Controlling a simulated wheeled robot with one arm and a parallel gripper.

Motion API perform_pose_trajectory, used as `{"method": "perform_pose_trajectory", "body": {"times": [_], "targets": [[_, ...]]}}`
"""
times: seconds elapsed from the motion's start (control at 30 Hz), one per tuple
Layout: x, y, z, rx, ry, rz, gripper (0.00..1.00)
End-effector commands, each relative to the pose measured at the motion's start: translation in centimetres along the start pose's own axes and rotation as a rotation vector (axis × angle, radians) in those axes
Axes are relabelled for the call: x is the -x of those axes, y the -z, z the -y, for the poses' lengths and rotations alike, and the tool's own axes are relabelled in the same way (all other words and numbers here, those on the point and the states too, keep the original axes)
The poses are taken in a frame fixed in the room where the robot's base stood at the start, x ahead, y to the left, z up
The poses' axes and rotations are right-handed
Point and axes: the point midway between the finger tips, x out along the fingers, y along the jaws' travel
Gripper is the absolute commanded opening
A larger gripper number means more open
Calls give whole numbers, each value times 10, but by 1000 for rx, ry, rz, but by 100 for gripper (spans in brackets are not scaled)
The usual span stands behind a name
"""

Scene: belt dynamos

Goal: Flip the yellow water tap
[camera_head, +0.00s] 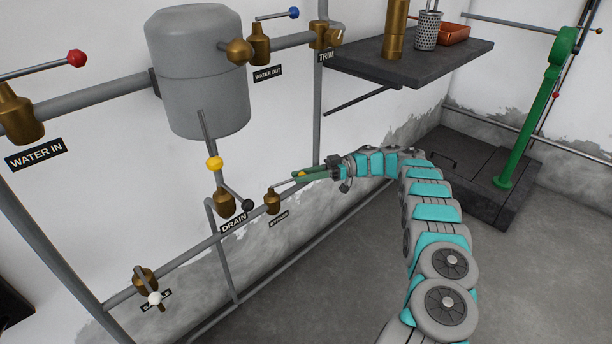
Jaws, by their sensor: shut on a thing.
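My gripper (303,175) is at the end of my grey and teal arm, with green fingers pointing left. It is shut on the lever of the brass BYPASS valve (272,202), by the wall. A small yellow patch shows between the fingers; most of the lever's end is hidden by them. Another yellow knob (214,163) shows to the left, above the brass DRAIN valve (224,201), apart from my gripper. A dark knob (247,205) is on a lever beside the DRAIN valve.
A grey tank (198,75) hangs on the wall. A red-knobbed WATER IN valve (20,115), a blue-knobbed WATER OUT valve (260,45) and a white-knobbed valve (146,282) surround it. A dark shelf (410,62) juts out above my arm.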

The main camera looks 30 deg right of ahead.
Motion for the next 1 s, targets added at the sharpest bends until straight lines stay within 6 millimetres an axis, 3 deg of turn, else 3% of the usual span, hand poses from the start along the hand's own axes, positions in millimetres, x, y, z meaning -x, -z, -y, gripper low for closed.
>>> {"method": "perform_pose_trajectory", "body": {"times": [0.43, 0.47, 0.7, 1.0], "targets": [[-1, 1, 0, 0, 3, 0, 0], [-1, 1, 0, 0, 3, 0, 33], [-1, 0, 0, 0, 3, 0, 60], [-2, 0, 0, 0, 3, 1, 61]]}}
